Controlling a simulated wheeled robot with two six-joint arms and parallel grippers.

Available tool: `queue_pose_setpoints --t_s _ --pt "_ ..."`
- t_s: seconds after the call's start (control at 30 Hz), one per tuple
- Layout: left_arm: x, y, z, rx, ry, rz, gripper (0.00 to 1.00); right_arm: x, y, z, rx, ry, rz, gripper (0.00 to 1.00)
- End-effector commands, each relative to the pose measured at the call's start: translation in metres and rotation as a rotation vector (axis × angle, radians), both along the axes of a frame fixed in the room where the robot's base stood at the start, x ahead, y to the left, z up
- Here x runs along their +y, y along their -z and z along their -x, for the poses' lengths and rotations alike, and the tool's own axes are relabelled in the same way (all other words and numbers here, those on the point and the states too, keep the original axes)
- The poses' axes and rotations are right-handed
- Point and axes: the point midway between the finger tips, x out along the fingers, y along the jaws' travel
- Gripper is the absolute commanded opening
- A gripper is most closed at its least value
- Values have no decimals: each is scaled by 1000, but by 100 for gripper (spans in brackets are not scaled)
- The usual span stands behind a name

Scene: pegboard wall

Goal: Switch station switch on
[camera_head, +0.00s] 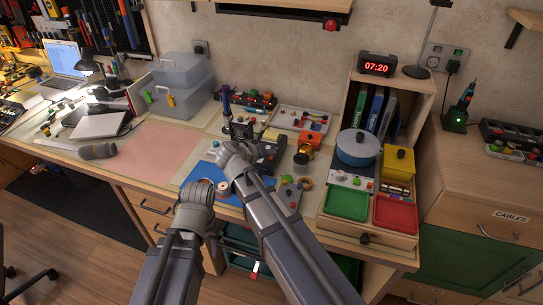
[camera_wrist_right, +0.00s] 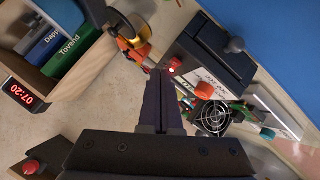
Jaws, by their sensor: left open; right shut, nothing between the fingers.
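The station (camera_wrist_right: 222,52) is a dark box with a grey knob, an orange-red knob (camera_wrist_right: 204,90) and a small red part (camera_wrist_right: 175,66) that looks lit. Which of these is the switch is not certain. The station also shows in the head view (camera_head: 271,149), just right of my right gripper (camera_head: 240,150). In the right wrist view my right gripper (camera_wrist_right: 163,74) is shut and empty, its tips close beside the red part; contact cannot be told. My left gripper (camera_head: 197,193) is open, lower left over the front of the desk, its fingers mostly hidden.
A small fan (camera_wrist_right: 214,117) and a brass-coloured holder (camera_head: 303,157) stand near the station. A blue mat (camera_head: 206,178) lies under my arms. A shelf with a blue pot (camera_head: 358,148) stands to the right. The pink mat (camera_head: 153,150) at the left is clear.

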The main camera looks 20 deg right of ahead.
Motion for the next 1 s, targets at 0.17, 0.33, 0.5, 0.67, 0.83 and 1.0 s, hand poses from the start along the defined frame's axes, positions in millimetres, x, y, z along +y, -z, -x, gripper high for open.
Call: queue_pose_setpoints --t_s 0.17,0.33,0.5,0.67,0.83,1.0 --pt "0 0 0 0 0 0 50 0 0 0 -1 -1 0 0" --pt "0 -3 0 0 0 0 50 0 -3 0 -1 -1 0 0" --pt "0 -17 0 0 0 0 50 1 -17 2 -1 -1 0 0" --pt "0 -33 0 0 0 0 50 3 -33 4 -1 -1 0 0" --pt "0 -48 0 0 0 0 50 5 -48 6 -1 -1 0 0" --pt "0 -50 0 0 0 0 50 5 -50 7 -1 -1 0 0"
